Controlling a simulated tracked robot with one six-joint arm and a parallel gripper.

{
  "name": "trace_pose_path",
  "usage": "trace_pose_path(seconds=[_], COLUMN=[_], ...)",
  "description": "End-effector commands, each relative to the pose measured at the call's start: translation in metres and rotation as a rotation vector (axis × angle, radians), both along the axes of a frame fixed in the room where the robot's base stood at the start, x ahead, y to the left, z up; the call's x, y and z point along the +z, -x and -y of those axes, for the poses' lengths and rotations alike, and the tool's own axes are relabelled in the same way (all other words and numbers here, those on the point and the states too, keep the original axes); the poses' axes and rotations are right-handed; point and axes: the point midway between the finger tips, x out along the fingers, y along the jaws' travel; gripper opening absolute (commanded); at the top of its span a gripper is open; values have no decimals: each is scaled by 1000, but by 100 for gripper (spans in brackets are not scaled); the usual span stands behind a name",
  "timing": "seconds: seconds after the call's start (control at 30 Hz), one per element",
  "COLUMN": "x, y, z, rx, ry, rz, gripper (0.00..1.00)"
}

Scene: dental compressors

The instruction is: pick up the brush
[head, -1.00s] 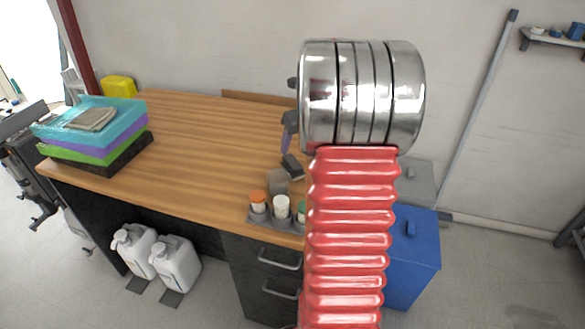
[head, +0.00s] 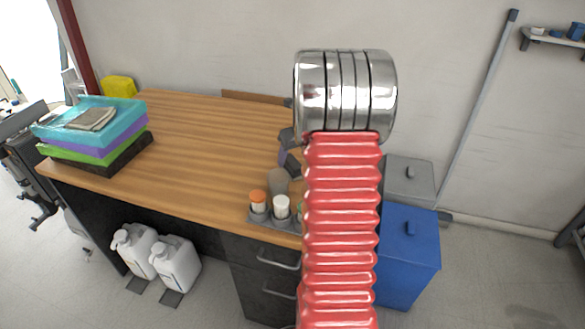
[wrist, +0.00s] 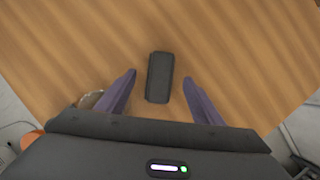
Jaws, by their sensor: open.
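The brush is a dark grey, oblong block (wrist: 159,78) lying on the wooden desk top. In the wrist view it lies between the two purple fingers of my open gripper (wrist: 159,75), with a gap on each side. The fingers do not touch it. In the head view the brush (head: 292,167) shows close to my gripper (head: 283,156), which is partly hidden behind my arm. How high the fingertips are above the desk is hard to tell.
On the desk (head: 190,140), a grey rack holds bottles with orange and white caps (head: 270,205), near the front edge beside a grey-brown object (head: 278,182). Stacked coloured trays (head: 95,130) stand at the far left. Blue (head: 408,255) and grey bins stand right of the desk.

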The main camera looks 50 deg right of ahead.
Motion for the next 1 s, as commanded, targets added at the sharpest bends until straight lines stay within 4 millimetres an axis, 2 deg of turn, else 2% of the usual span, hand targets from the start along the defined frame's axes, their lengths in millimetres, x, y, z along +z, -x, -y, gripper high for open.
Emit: trace_pose_path(seconds=[0.13,0.3,0.9,1.0], x=[-21,-37,-39,-39], y=[-5,-12,-13,-13], z=[2,4,5,5], rx=[0,0,0,0], ry=[-3,-1,-1,-1], rz=[-2,-1,0,0], gripper=[61,61,61,55])
